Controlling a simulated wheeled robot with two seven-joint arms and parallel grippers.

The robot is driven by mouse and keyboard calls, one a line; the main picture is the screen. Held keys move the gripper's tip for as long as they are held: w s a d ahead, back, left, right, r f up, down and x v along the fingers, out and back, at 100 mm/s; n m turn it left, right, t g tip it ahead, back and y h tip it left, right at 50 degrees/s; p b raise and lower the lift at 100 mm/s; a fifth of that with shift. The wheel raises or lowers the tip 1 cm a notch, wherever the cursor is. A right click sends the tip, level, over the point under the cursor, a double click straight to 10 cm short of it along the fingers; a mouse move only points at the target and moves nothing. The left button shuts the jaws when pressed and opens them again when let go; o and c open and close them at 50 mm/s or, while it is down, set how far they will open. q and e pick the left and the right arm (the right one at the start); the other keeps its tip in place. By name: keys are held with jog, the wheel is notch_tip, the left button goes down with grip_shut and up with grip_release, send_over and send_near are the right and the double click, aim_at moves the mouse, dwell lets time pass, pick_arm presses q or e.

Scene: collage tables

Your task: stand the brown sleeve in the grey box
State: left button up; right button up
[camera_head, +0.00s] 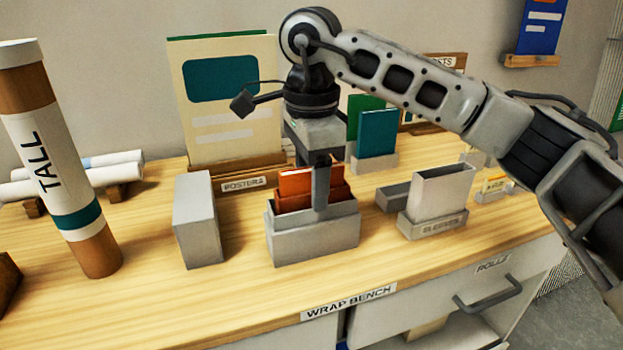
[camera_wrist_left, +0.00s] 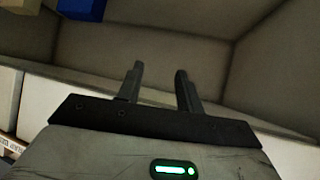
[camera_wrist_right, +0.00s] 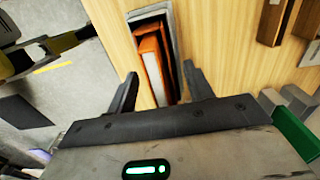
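The grey box (camera_head: 315,240) stands on the wooden bench in the head view. Its rim (camera_wrist_right: 172,18) shows in the right wrist view. An orange-brown sleeve (camera_head: 296,181) stands upright in the box, with a second reddish-brown panel in front of it. In the right wrist view the sleeve (camera_wrist_right: 149,46) has a pale face or edge. My right gripper (camera_head: 321,208) points down over the box, overlapping its contents; its fingers (camera_wrist_right: 160,76) are apart, with no clear contact. My left gripper (camera_wrist_left: 158,72) is open and empty, outside the head view.
A tall grey block (camera_head: 197,222) stands left of the box. The holder labelled SLEEVES (camera_head: 434,226) is to its right. A poster stand (camera_head: 228,105) rises behind. Bare bench lies in front of the box.

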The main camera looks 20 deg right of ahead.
pick_arm(q)
jog(key=shift+s+a+f, duration=0.1)
jog(key=shift+s+f, duration=0.15)
jog(key=shift+s, duration=0.15)
jog(key=r+p, duration=0.1)
jog(key=r, duration=0.2)
jog(key=r+p, duration=0.1)
jog(key=r, duration=0.1)
jog(key=shift+w+d+r+p, duration=0.25)
jog(key=shift+w+d+p, duration=0.05)
jog(key=shift+d+p, duration=0.05)
pick_arm(e)
notch_tip(320, 180, up, 16)
